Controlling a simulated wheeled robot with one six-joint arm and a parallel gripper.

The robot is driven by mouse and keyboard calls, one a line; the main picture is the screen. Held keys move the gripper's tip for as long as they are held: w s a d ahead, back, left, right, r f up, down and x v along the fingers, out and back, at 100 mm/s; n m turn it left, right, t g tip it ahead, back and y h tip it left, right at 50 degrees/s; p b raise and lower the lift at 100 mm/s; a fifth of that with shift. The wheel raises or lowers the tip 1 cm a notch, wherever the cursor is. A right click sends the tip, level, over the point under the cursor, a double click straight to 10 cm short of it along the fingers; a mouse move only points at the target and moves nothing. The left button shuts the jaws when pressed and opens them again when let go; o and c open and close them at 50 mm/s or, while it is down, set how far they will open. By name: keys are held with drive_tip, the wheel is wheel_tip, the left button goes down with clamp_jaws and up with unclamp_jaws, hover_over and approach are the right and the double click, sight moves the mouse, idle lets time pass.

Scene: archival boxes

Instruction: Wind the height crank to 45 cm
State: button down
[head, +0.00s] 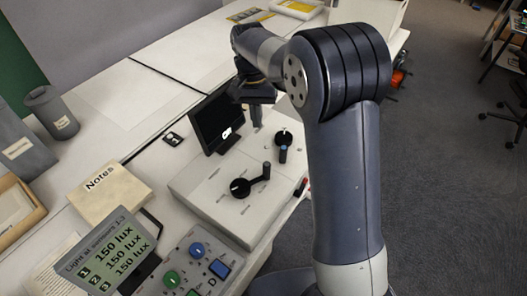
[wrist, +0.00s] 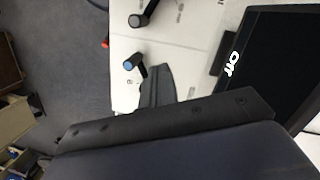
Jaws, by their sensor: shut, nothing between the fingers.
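Two black cranks sit on a white panel (head: 215,207). The nearer crank (head: 241,187) has its arm pointing right to an upright dark knob. The farther crank (head: 284,138) has a blue-topped knob (head: 283,152) toward the front; that knob also shows in the wrist view (wrist: 133,62). The panel's printed labels are too small to read, so I cannot tell which crank sets height. A black screen (head: 217,118) behind them reads "Off" in the wrist view (wrist: 262,62). My gripper (head: 256,122) is shut and empty, pointing down above the panel, just behind the farther crank and apart from it.
A control box (head: 185,272) with blue and green knobs and a lux display (head: 108,255) stand in front. A Notes pad (head: 110,192) lies left of the panel. A red marker (head: 301,187) lies at the panel's right edge.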

drive_tip(key=f+n, duration=0.2)
drive_tip(key=f, duration=0.1)
drive_tip(key=f+n, duration=0.2)
drive_tip(key=f, duration=0.1)
drive_tip(key=f+n+p, duration=0.1)
drive_tip(key=f+n, duration=0.1)
drive_tip(key=f, duration=0.1)
drive_tip(key=shift+s+d+f+g, duration=0.1)
drive_tip(key=shift+s+f+g, duration=0.2)
drive_tip(key=s, duration=0.1)
drive_tip(key=s+d, duration=0.1)
drive_tip(key=shift+s+p, duration=0.3)
drive_tip(key=shift+s, duration=0.05)
drive_tip(key=shift+s+d+f, duration=0.1)
drive_tip(key=shift+s, duration=0.45)
drive_tip(key=shift+s+d+f+m, duration=0.1)
drive_tip(key=shift+s+d+m, duration=0.35)
drive_tip(key=shift+s, duration=0.25)
